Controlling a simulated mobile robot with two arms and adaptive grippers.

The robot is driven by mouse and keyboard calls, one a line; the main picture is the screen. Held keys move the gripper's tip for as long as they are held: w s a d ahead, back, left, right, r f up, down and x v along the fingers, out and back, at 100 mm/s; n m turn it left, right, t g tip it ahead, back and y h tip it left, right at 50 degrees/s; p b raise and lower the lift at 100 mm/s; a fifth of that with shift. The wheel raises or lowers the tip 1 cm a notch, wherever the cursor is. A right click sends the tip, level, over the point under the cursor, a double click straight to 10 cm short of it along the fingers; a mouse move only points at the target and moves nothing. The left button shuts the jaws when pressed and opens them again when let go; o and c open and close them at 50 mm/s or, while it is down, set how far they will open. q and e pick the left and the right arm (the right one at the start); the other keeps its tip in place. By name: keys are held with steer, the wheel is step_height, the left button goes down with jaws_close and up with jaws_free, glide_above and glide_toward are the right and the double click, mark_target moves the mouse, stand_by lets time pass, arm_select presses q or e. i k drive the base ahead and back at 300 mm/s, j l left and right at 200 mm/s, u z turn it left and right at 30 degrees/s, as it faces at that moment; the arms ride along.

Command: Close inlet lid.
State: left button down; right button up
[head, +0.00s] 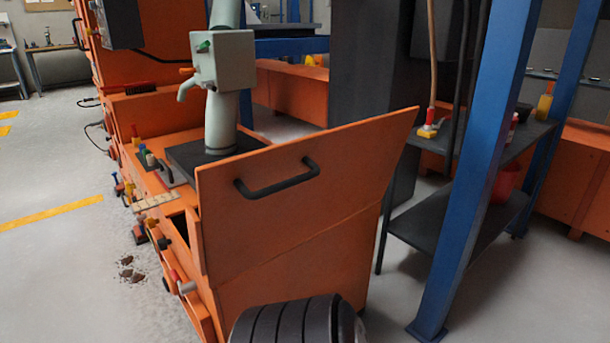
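The inlet lid appears to be the flat orange panel (330,170) in the middle of the head view. It stands raised and tilted on the orange machine body (310,280), so it looks open. A black bar handle (277,179) is fixed to the face turned to me. The inlet opening is mostly hidden behind the panel; a small dark gap (179,226) shows at its left edge. Neither of my grippers is in view, and nothing visible touches the lid or its handle.
A grey-green pipe with a box (223,60) rises behind the lid. A black ribbed cylinder (295,322) is at the bottom edge. A blue post (485,150) and dark shelf (450,230) stand right. Small coloured items line the machine's left side. Grey floor is open at left.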

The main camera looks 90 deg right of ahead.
mark_target(254, 207)
steer(key=z, duration=2.05)
